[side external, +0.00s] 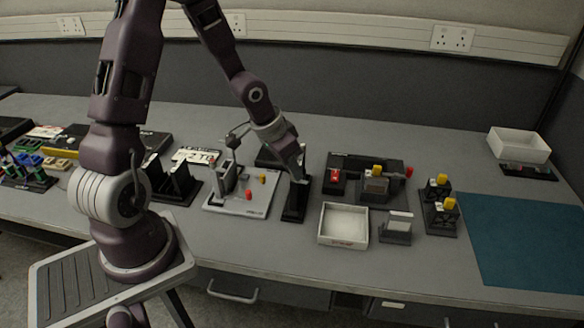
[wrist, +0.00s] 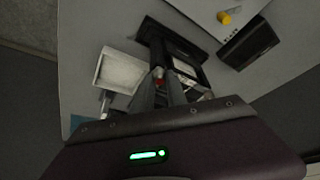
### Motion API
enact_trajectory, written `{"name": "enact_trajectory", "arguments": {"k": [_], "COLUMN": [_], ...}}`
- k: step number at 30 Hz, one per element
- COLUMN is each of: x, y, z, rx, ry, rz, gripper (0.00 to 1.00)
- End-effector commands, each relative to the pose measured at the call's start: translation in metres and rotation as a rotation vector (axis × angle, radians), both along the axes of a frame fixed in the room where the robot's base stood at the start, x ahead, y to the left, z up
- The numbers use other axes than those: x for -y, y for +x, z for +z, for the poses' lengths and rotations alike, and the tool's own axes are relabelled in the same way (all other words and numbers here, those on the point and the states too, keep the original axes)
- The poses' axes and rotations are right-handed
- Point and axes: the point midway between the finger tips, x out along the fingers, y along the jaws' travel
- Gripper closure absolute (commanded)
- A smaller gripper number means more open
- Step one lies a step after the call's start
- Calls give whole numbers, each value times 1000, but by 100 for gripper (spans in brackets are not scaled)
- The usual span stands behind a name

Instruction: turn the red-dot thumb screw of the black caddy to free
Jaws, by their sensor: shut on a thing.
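The black caddy (side external: 293,211) stands on the table between a grey panel and a white tray. In the wrist view the caddy (wrist: 153,32) is a dark frame running diagonally below my fingers. My gripper (side external: 301,180) reaches down to the caddy's upper end. In the wrist view my gripper (wrist: 163,82) has its fingers closed together at the red-dot thumb screw (wrist: 158,72), which shows as a small red spot between the tips. The fingers hide most of the screw, so its turn angle cannot be read.
The white tray (side external: 343,241) stands close on the right. The grey panel (side external: 228,207) with red and yellow knobs is close on the left. A black unit (side external: 394,165) with a red button is behind to the right. A teal mat (side external: 530,240) lies clear at far right.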

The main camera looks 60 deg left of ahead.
Motion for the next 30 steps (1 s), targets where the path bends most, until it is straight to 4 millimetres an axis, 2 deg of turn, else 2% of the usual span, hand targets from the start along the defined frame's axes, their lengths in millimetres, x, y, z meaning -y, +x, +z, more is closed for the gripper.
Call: {"name": "enact_trajectory", "arguments": {"k": [11,12,15,25,30], "x": [0,0,0,0,-2], "y": [-1,-1,-1,-1,-11], "z": [-1,-1,-1,2,27], "rx": [-3,-3,-3,-1,2], "ry": [-1,-1,-1,-1,1], "rz": [-4,-3,-3,-2,4], "gripper": [100,78,60,60,60]}}
